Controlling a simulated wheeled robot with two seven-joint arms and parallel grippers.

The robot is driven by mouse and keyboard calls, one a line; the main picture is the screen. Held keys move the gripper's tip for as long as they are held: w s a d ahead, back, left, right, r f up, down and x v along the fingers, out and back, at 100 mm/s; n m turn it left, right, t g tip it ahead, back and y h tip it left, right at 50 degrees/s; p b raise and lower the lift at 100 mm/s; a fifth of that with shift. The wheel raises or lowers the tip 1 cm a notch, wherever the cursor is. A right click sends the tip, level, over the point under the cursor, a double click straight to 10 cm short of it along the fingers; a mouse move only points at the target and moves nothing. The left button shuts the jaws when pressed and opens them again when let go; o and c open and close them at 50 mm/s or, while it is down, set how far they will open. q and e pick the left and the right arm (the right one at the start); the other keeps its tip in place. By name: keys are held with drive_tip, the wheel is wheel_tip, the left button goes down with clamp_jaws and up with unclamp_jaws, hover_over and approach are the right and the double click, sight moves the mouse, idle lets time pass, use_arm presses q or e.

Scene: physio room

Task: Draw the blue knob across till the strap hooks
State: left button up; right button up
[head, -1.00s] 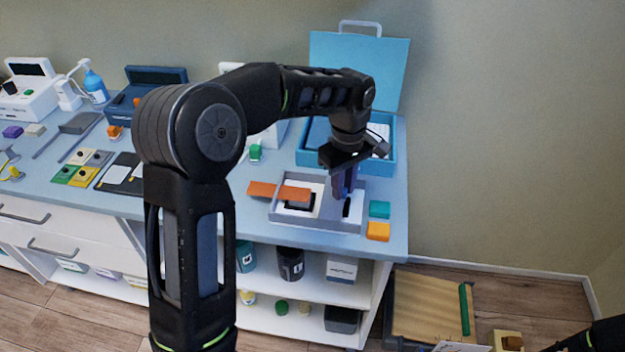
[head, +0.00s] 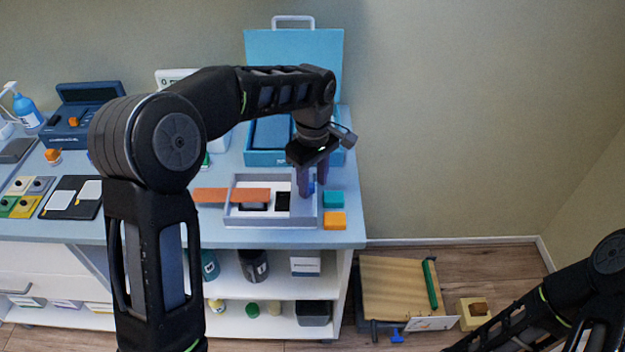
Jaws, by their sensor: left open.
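A grey shallow tray (head: 245,219) stands on the counter near its right end. An orange strap (head: 230,194) lies across the tray's left wall, partly outside it and partly over a dark opening. A small blue piece, likely the blue knob (head: 311,187), shows at the tray's right side, mostly hidden by my fingers. My left gripper (head: 308,180) points down there, open, with its fingers around or just in front of the blue piece; I cannot tell which. The strap's end is well left of the gripper. My right arm shows at the lower right, its gripper out of view.
An open teal case (head: 295,60) stands behind the tray. A green block (head: 333,200) and an orange block (head: 335,221) sit close to the tray's right. A black board (head: 70,197) lies at left. A wooden board (head: 395,290) is on the floor.

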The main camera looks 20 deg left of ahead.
sight(312, 185)
use_arm(q)
wheel_tip(312, 185, up, 8)
drive_tip(key=shift+f+b, duration=0.1)
drive_tip(key=shift+b, duration=0.2)
idle(0.3)
drive_tip(key=shift+s+f, duration=0.1)
idle(0.3)
